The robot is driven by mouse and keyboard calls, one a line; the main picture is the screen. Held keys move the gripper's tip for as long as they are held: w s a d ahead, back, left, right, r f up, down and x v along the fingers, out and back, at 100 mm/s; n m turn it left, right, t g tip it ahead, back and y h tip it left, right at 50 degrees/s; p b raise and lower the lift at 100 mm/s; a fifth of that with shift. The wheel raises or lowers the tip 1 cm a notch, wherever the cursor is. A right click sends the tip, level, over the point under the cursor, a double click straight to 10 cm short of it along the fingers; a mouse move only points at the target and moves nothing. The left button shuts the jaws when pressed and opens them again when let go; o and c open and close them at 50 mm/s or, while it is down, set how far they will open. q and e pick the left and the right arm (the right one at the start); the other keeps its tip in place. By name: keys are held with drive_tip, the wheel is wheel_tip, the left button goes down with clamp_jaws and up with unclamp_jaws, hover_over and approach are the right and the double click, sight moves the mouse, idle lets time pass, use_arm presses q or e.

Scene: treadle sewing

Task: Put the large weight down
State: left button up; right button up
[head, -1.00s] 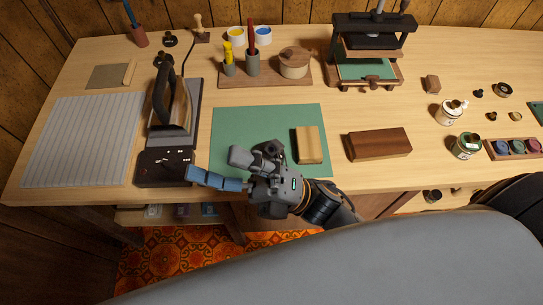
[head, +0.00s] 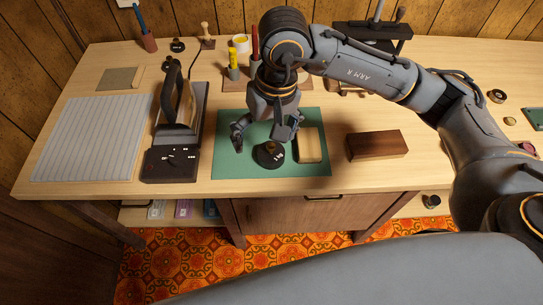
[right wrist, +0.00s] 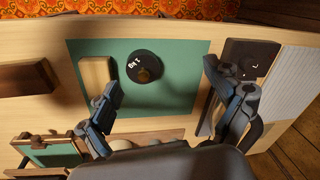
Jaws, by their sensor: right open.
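The large weight, a round black disc with a brass knob and white marking (head: 268,155), sits upright on the green mat (head: 225,165) near the front of the table. It also shows in the right wrist view (right wrist: 144,68), with clear mat around it. My right gripper (head: 262,138) is open just above and behind the weight. In the right wrist view my right gripper (right wrist: 162,82) has its fingers spread wide on either side, apart from the weight, with nothing between the tips. My left gripper is not in view.
A pale wooden block (head: 309,146) lies on the mat just right of the weight. A dark wooden block (head: 377,145) is farther right. The iron (head: 175,100) and a black control box (head: 170,164) stand left of the mat. A press (head: 370,33) is partly hidden behind my arm.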

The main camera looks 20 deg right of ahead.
sight(271, 146)
drive_tip(key=w+d+r+t+h, duration=0.1)
drive_tip(key=w+d+r, duration=0.1)
drive_tip(key=w+d, duration=0.1)
drive_tip(key=shift+n+t, duration=0.3)
drive_tip(key=f, duration=0.5)
drive_tip(key=w+f, duration=0.1)
drive_tip(key=f, duration=0.2)
drive_tip(key=shift+a+f+p, duration=0.1)
drive_tip(key=shift+a+p, duration=0.1)
drive_tip(key=shift+p, duration=0.15)
drive_tip(key=f, duration=0.2)
drive_tip(key=f+p, duration=0.1)
drive_tip(key=f, duration=0.1)
drive_tip(key=shift+w+f, duration=0.2)
drive_tip(key=shift+f, duration=0.2)
drive_tip(key=shift+w+f, duration=0.1)
drive_tip(key=shift+f, duration=0.2)
drive_tip(key=c, duration=1.9)
drive_tip(key=shift+r, duration=0.1)
